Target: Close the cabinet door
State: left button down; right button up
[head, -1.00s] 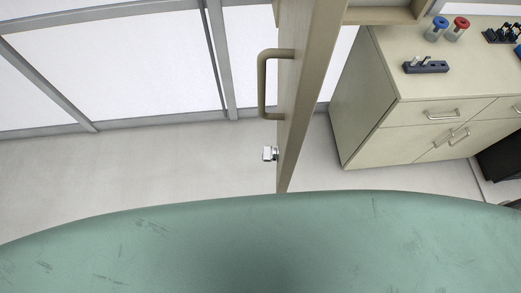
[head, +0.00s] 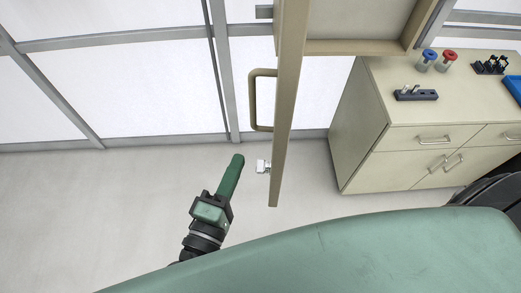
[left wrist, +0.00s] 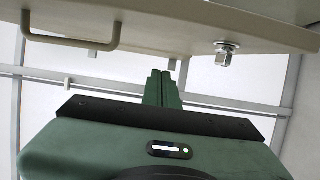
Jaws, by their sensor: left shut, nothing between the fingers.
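The beige cabinet door (head: 288,100) stands open, seen nearly edge-on in the head view. Its bar handle (head: 252,100) and a small metal fitting (head: 263,166) are on its left face. The wall cabinet (head: 360,47) is behind it to the right, mostly out of frame. My left gripper (head: 237,160) is shut and empty, left of the door near the fitting, with a visible gap. In the left wrist view, the closed fingers (left wrist: 161,80) point toward the door (left wrist: 180,25), between its handle (left wrist: 75,42) and fitting (left wrist: 224,55). My right gripper is not in view.
A beige drawer cabinet (head: 360,145) stands at the right. On its top are a blue-capped jar (head: 427,60), a red-capped jar (head: 446,61) and a dark rack (head: 415,95). The floor (head: 90,200) at the left is clear, before a framed white wall.

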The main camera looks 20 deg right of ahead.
pick_arm(q)
jog(key=d, duration=0.1)
jog(key=w+d, duration=0.1)
jog(key=d, duration=0.1)
jog(key=w+d+b, duration=0.1)
jog(key=d, duration=0.1)
jog(key=shift+d+f, duration=0.15)
jog(key=shift+d, duration=0.1)
jog(key=shift+s+d, duration=0.25)
jog(key=shift+d, duration=0.15)
